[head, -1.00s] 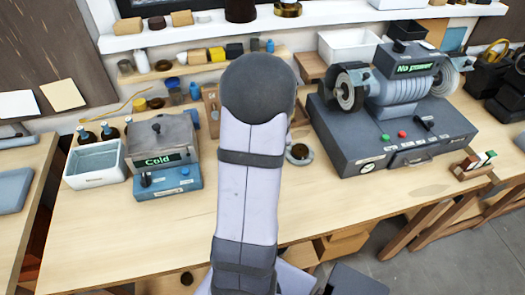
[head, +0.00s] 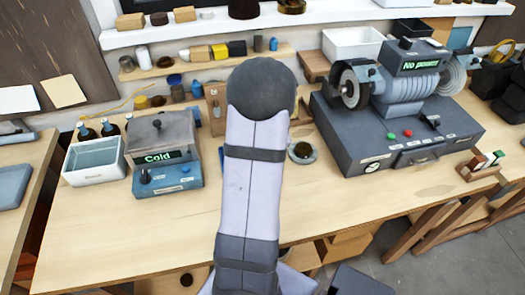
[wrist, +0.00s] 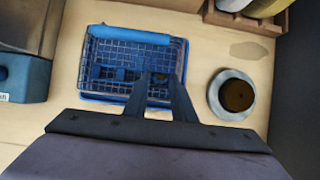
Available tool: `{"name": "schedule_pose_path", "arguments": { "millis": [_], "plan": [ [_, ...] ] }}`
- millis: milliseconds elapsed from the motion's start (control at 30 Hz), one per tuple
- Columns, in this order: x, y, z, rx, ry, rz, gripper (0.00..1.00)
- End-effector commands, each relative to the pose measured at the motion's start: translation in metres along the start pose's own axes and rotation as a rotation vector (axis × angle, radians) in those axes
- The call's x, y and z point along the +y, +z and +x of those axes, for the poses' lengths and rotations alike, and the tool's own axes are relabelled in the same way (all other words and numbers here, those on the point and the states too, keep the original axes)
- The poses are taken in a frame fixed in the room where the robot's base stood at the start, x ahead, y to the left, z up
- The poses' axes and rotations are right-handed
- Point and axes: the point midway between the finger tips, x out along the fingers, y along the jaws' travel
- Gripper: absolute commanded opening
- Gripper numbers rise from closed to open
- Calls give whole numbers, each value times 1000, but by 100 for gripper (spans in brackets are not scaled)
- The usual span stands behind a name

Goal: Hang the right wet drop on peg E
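My gripper (wrist: 160,77) shows in the wrist view with its two dark fingers apart, over a blue wire basket (wrist: 185,60). I see nothing held between the fingers. In the head view my own arm hides the gripper and the basket. I cannot make out peg E in either view.
A round dish with a dark brown centre (wrist: 223,108) is right of the basket; it also shows in the head view (head: 302,152). The "Cold" unit (head: 167,165) and white tub (head: 93,160) stand left. The "No power" grinder (head: 395,115) stands right. The front bench is clear.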

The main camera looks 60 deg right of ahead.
Motion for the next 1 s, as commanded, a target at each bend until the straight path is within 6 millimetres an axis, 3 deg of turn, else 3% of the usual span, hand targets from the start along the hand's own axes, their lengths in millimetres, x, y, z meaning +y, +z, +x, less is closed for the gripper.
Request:
{"name": "schedule_pose_path", "arguments": {
  "millis": [67,133,467,1000],
  "plan": [
    [0,0,0,0,0,0,23],
    [0,0,0,0,0,0,9],
    [0,2,-3,0,0,0,9],
    [0,17,-32,0,0,0,9]
  ]
}}
